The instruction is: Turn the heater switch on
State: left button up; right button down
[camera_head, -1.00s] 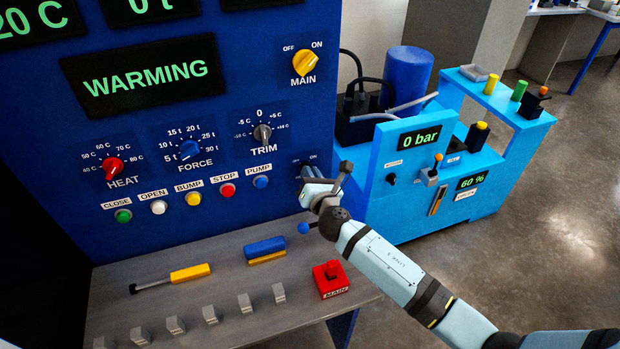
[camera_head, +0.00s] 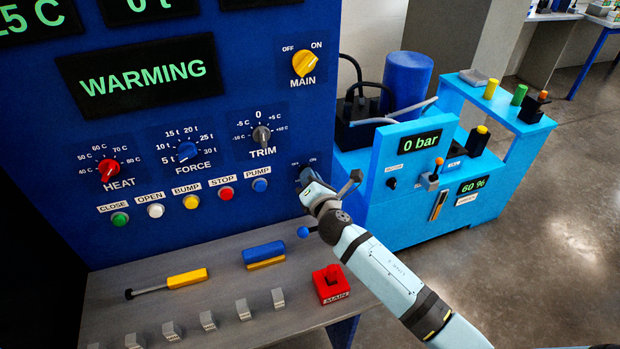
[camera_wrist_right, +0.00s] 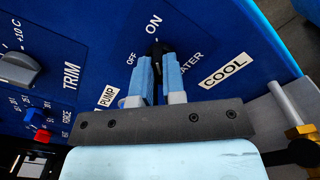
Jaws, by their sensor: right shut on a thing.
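The heater switch (camera_wrist_right: 157,47) is a small dark knob on the blue panel, with OFF and ON marks beside it and a partly hidden label ending in "ATER". My right gripper (camera_wrist_right: 159,62) is shut on this knob, one light blue finger on each side. In the wrist view the knob's visible end lies near the ON mark, but its exact setting is hard to tell. In the head view my right gripper (camera_head: 309,178) reaches the panel's lower right corner and hides most of the switch. My left gripper is not in view.
The yellow main switch (camera_head: 304,63) is above, the trim knob (camera_head: 262,136) and pump button (camera_head: 260,185) to the left. A red main block (camera_head: 331,283) and a blue-yellow block (camera_head: 264,253) are on the grey shelf below. A light blue pump unit (camera_head: 420,205) stands close right.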

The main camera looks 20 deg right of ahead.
jog(key=c, duration=1.2)
grip_release()
jog(key=s+b, duration=0.1)
jog(key=s, duration=1.2)
jog(key=shift+s+d, duration=0.25)
jog(key=shift+s, duration=0.15)
